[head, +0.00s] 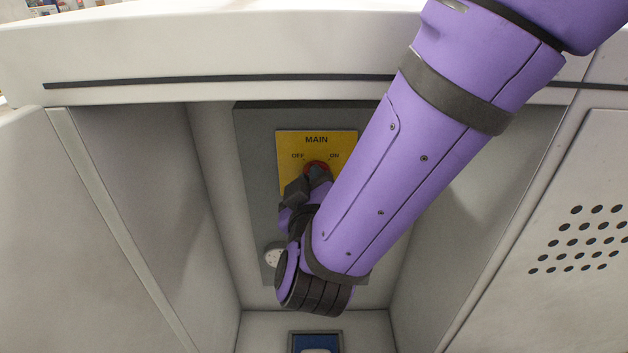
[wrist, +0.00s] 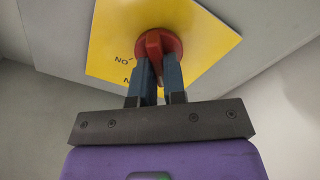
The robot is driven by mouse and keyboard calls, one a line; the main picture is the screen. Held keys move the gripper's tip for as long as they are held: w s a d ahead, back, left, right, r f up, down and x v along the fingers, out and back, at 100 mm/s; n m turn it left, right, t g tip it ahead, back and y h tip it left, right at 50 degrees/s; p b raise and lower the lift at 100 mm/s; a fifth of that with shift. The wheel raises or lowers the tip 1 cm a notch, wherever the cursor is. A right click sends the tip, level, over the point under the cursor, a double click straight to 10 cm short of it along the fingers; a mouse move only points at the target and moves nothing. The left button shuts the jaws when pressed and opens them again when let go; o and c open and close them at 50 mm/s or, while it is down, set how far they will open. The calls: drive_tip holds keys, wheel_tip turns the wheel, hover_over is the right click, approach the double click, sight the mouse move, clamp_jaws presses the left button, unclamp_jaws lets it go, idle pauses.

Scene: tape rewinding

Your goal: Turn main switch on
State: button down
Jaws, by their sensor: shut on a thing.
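The main switch is a red rotary knob (head: 316,166) on a yellow plate (head: 288,143) marked MAIN, with OFF on the left and ON on the right in the head view. In the wrist view the red knob (wrist: 153,44) shows its raised grip between my two blue-grey fingers. My gripper (wrist: 156,65) is shut on that grip. My gripper (head: 318,178) in the head view reaches the knob from below and covers its lower part. Which mark the knob points at I cannot tell.
The plate sits on a grey panel (head: 255,150) at the back of a recess in a white cabinet (head: 230,42). The side walls stand left and right of my arm. A round whitish fitting (head: 273,256) is lower on the panel, and a blue-framed part (head: 316,341) is below.

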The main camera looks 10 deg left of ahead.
drive_tip(key=shift+m, duration=0.3)
drive_tip(key=shift+d+m, duration=0.15)
drive_tip(key=shift+m, duration=2.35)
drive_tip(key=shift+d+m, duration=0.15)
drive_tip(key=shift+m, duration=2.35)
drive_tip(key=shift+d+m, duration=0.15)
drive_tip(key=shift+m, duration=2.35)
drive_tip(key=c, duration=1.2)
unclamp_jaws()
drive_tip(key=v, duration=1)
drive_tip(key=shift+s, duration=0.35)
